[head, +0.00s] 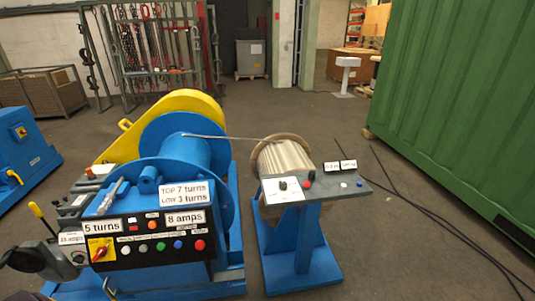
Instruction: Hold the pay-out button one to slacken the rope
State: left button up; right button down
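A thin rope (232,138) runs from the blue drum to a metal drum (284,158) on a blue stand, looking nearly straight. A dark jointed part at the lower left edge seems to be my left gripper (28,259); its fingers are unclear. My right gripper is out of view.
A grey shelf (325,192) by the metal drum carries a knob, a red button (307,184) and small buttons. A green container (465,100) fills the right. Black cables (430,212) cross the floor.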

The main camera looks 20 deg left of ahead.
aim_at(143, 249)
jog(key=u, duration=2)
